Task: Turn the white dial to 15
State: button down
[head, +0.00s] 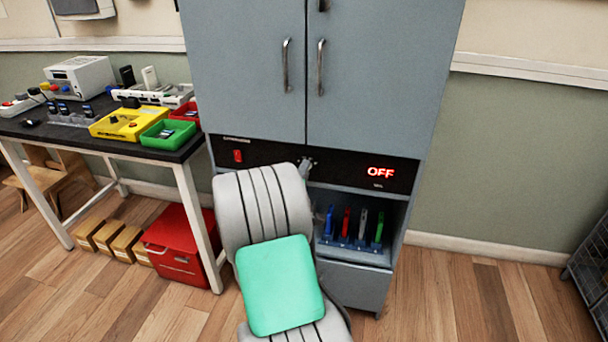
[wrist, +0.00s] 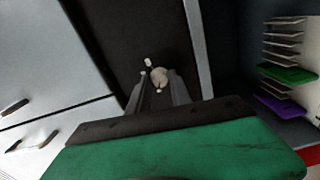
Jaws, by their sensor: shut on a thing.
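The white dial (wrist: 159,77) is on the black control panel of the grey cabinet, seen in the wrist view with small pale marks around it. My gripper (wrist: 158,88) is at the dial, with its two fingers on either side of it, shut on it. In the head view my gripper (head: 305,165) reaches the panel and my arm hides most of the dial. The red display (head: 380,172) on the panel reads OFF. The dial's exact setting cannot be read.
A red switch (head: 238,156) is at the panel's left. Below the panel, an open bay (head: 388,255) holds several coloured upright items. A black-topped workbench (head: 30,130) with trays stands at the left. Cabinet door handles (head: 320,68) are above.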

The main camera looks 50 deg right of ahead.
jog(key=shift+m+b, duration=3.35)
jog(key=shift+m, duration=0.45)
jog(key=c, duration=1.2)
grip_release()
jog(key=shift+o, duration=0.2)
jog(key=v, duration=0.7)
jog(key=shift+s+a, duration=0.2)
jog(key=shift+a, duration=0.2)
